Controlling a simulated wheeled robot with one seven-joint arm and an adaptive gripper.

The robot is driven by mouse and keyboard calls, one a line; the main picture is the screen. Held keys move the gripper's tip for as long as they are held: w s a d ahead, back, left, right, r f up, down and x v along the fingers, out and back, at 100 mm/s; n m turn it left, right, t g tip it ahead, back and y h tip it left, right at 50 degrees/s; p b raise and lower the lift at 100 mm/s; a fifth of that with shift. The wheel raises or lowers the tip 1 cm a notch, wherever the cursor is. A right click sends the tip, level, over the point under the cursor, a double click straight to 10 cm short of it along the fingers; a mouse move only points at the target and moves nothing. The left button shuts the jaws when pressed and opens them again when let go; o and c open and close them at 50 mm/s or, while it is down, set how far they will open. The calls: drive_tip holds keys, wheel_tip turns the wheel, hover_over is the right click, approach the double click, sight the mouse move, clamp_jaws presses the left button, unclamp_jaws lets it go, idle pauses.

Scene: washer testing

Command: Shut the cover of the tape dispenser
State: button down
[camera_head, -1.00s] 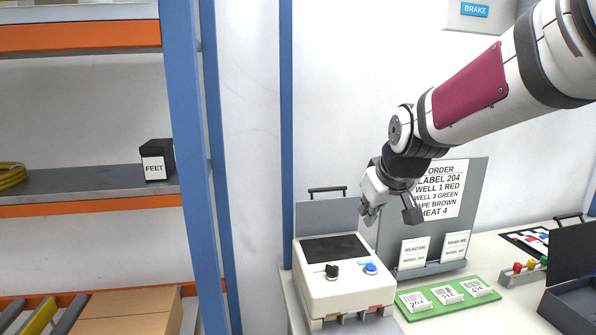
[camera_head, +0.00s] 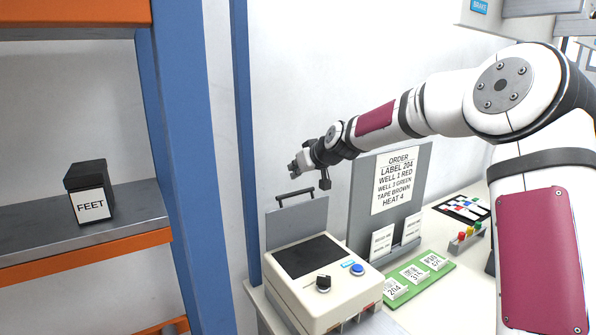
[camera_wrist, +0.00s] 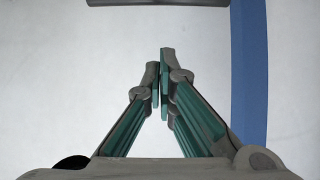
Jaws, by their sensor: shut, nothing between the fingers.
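A cream box-shaped machine (camera_head: 330,298) with a dark top panel, a black knob and a blue button stands at the lower centre of the head view. I take it for the tape dispenser, though no label on it confirms this. Its grey cover (camera_head: 297,228) stands raised at the back, with a dark bar handle (camera_head: 295,194) on top. My gripper (camera_head: 294,170) is shut and empty, above the handle in the picture; the depth gap is unclear. In the wrist view the shut fingertips (camera_wrist: 164,58) point toward a dark bar (camera_wrist: 158,2), perhaps the handle.
A grey order board (camera_head: 405,195) stands right of the machine, close to my arm. A green tray (camera_head: 420,275) with labels lies in front of it. A blue post (camera_head: 243,130) and a shelf with a black FEET box (camera_head: 90,190) are at left.

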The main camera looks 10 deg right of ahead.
drive_tip(key=shift+w+a+f+p, duration=0.1)
drive_tip(key=shift+w+f+p, duration=0.15)
drive_tip(key=shift+f, duration=0.55)
drive_tip(key=shift+w+a+f+p, duration=0.15)
drive_tip(key=shift+f+p, duration=0.25)
drive_tip(key=shift+f, duration=0.35)
drive_tip(key=shift+w+f+p, duration=0.2)
drive_tip(key=shift+f+p, duration=0.1)
drive_tip(key=shift+f, duration=0.5)
